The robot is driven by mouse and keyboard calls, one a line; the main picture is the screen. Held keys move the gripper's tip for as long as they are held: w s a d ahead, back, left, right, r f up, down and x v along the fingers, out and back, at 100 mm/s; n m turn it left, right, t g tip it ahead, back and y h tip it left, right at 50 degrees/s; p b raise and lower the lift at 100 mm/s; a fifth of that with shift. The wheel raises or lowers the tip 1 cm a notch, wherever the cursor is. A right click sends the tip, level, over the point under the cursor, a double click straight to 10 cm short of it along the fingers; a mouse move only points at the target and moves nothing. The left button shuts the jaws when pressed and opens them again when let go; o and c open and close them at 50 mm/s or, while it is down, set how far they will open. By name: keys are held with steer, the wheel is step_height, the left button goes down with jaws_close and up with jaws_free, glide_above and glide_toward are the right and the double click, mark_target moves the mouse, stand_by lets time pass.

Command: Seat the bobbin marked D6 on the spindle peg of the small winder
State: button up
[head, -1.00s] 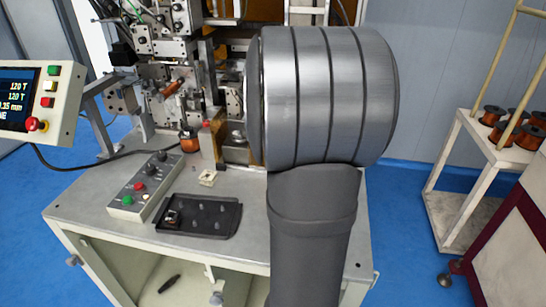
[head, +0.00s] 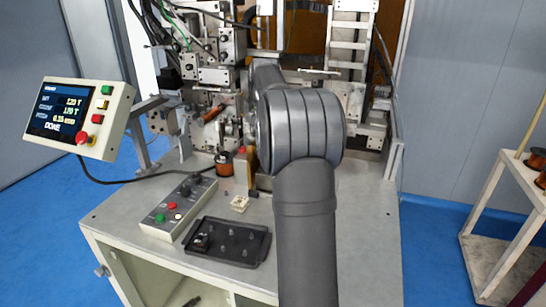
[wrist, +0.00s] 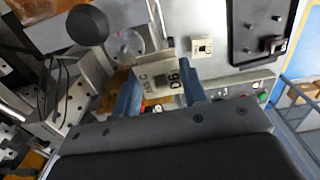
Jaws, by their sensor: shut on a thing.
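In the wrist view, my gripper (wrist: 160,90) is shut on a pale bobbin (wrist: 154,87) with dark lettering that includes D6. The bobbin is held between the two blue fingers, and its lettered face is towards the camera. A round grey disc (wrist: 125,46) of the winder is just beyond the bobbin, up and to the left. I cannot clearly make out the spindle peg, or whether the bobbin touches anything. In the head view my arm hides the gripper, the held bobbin and that part of the winder.
Another pale bobbin (head: 240,203) stands on the table beside a black pegged tray (head: 258,256), which holds a dark bobbin (head: 201,241). A button box (head: 160,215) is left of the tray. A copper spool (head: 224,163) stands near the machine. The display (head: 62,112) reads DONE.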

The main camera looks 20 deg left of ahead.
steer(key=w, duration=0.6)
steer(key=shift+d+f, duration=0.2)
steer(key=shift+d, duration=0.1)
steer(key=shift+f, duration=2.4)
steer(key=shift+f, duration=0.2)
steer(key=shift+f, duration=0.9)
steer(key=o, duration=1)
steer(key=shift+r, duration=0.1)
step_height(320, 180, up, 17)
